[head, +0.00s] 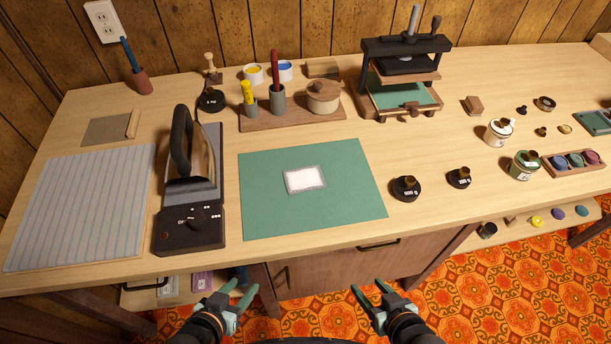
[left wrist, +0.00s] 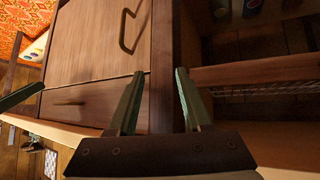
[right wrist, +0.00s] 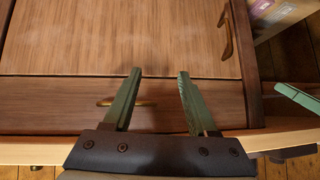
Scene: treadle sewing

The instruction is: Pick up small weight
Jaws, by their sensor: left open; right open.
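Two black weights with brass knobs stand upright on the table in the head view, right of the green mat. The smaller weight (head: 459,179) is to the right of the larger weight (head: 406,190), with a gap between them. My left gripper (head: 240,289) and right gripper (head: 367,287) are both open and empty, in front of the table's front edge. Both are well apart from the weights. The left wrist view shows the left fingers (left wrist: 160,75) and the right wrist view the right fingers (right wrist: 159,73), both before wooden drawer fronts. Neither wrist view shows a weight.
The green mat (head: 260,204) bears a white patch (head: 304,179). An iron (head: 187,165) stands left of it. A press (head: 405,65) stands behind the weights; jars (head: 523,166) are to their right. Bare table lies around the weights.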

